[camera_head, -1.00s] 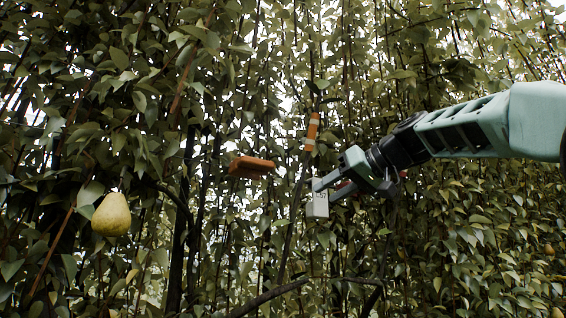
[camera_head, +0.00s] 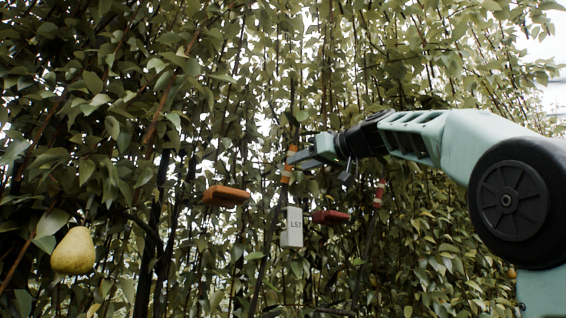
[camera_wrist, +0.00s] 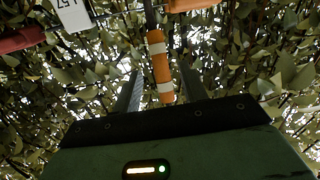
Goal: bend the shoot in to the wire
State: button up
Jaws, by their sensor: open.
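The shoot is a dark stem with an orange and white banded sleeve (camera_head: 288,165), leaning slightly in front of the foliage. In the wrist view the sleeve (camera_wrist: 160,65) stands between my two open fingers, with a gap on each side. My gripper (camera_head: 298,155) comes in from the right at the height of the sleeve; in the wrist view its fingers (camera_wrist: 160,88) are apart and hold nothing. The near finger partly covers the sleeve in the head view.
An orange block (camera_head: 226,195) sits left of the shoot and a red block (camera_head: 330,217) right of it. A white tag marked L57 (camera_head: 292,227) hangs below my gripper. A red-banded stem (camera_head: 379,193) stands further right. A pear (camera_head: 74,251) hangs at lower left. Dense leaves surround everything.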

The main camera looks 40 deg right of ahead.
aim_at(287, 167)
jog(key=p+x, duration=0.2)
jog(key=x, duration=0.4)
jog(key=shift+r+p, duration=0.1)
jog(key=shift+p, duration=0.2)
jog(key=shift+w+a, duration=0.15)
jog(key=shift+w, duration=0.4)
